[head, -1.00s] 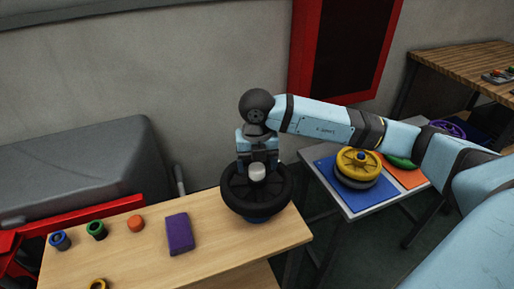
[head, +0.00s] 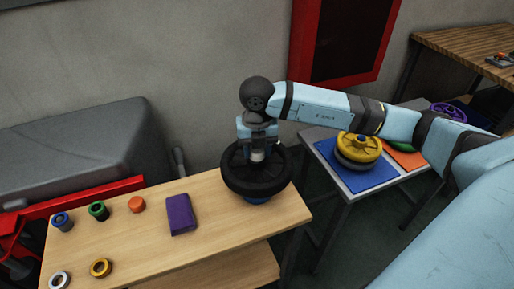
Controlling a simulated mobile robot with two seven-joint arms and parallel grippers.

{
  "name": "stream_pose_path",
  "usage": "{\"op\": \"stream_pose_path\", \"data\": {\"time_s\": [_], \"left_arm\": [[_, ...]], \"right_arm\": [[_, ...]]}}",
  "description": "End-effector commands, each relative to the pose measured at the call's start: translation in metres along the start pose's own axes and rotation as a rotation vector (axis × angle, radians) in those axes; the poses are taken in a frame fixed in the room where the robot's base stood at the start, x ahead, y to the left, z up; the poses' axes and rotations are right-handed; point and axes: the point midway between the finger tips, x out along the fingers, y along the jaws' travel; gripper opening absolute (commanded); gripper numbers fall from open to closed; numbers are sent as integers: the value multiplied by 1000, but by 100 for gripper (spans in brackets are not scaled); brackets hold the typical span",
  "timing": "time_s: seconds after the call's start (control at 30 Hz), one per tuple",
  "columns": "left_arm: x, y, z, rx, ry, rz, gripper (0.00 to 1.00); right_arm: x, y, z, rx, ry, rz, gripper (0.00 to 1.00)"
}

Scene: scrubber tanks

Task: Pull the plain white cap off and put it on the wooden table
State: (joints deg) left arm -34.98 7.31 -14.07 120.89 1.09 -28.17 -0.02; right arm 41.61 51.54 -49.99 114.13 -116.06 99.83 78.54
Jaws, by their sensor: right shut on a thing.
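The plain white cap (head: 257,156) sits at the centre of a black handwheel-like disc (head: 238,178) on the right end of the light wooden table (head: 215,247). My right gripper (head: 257,154) points down from above and is shut on the cap, with its fingers on either side and partly covering it. Whether the cap still touches the hub below is hard to tell. My left gripper is out of view.
A purple block (head: 180,214), an orange piece (head: 137,204) and several coloured rings, including a yellow one (head: 101,268), stand on the table's left half. Bare wood lies in front of the purple block. A second table (head: 348,205) holds a yellow wheel (head: 359,147).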

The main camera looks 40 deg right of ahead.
Motion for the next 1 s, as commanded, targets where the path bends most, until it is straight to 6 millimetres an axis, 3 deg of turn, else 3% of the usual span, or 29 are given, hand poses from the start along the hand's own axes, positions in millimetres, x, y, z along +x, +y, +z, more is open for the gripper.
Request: {"op": "stream_pose_path", "data": {"time_s": [1.0], "left_arm": [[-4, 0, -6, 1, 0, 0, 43]], "right_arm": [[-12, 0, 0, 0, -1, 1, 16]]}}
